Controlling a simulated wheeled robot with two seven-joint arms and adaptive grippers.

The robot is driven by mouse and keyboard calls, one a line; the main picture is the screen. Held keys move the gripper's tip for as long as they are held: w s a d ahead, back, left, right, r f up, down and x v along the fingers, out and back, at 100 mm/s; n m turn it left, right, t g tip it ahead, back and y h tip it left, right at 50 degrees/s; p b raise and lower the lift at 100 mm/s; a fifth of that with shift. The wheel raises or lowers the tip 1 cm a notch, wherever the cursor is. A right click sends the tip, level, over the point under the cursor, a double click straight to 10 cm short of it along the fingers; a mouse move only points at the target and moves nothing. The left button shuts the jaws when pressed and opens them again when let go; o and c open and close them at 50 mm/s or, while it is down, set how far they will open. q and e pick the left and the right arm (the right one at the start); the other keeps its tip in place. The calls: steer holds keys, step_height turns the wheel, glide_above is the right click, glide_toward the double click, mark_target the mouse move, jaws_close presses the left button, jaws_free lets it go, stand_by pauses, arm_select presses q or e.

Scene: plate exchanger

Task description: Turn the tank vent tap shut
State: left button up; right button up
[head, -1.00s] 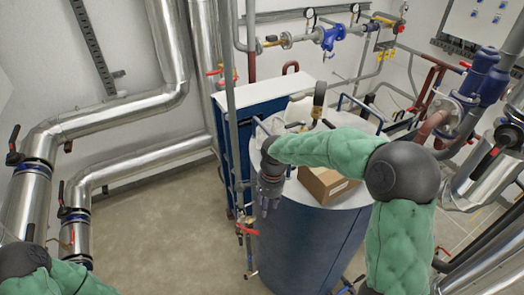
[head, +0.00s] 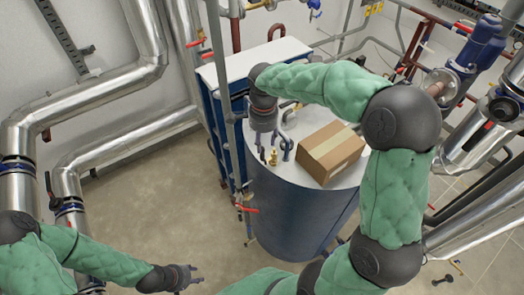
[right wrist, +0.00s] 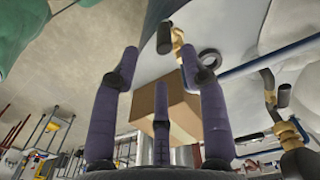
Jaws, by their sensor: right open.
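The blue tank (head: 290,215) has a pale round top. A small brass tap (head: 272,158) stands on the top near its left edge; its handle position is too small to tell. My right gripper (head: 264,143) points down just beside the tap, open and empty. In the right wrist view, the gripper's fingers (right wrist: 160,65) are spread, and a brass fitting with a dark end (right wrist: 177,40) shows beyond their tips, apart from them. Whether this is the same tap I cannot tell. My left gripper (head: 190,278) is low at the left, open and empty, over the floor.
A cardboard box (head: 332,152) sits on the tank top, right of my right gripper. Silver pipes (head: 120,135) line the left; floor between is clear.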

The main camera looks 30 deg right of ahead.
mark_target(262, 153)
steer(key=f, duration=0.6)
steer(key=shift+w+p, duration=0.35)
steer(key=shift+s+f, duration=0.15)
steer(key=shift+f, duration=0.5)
steer(key=shift+w+f, duration=0.2)
steer(key=shift+f, duration=0.05)
steer(key=shift+s, duration=0.1)
jaws_close()
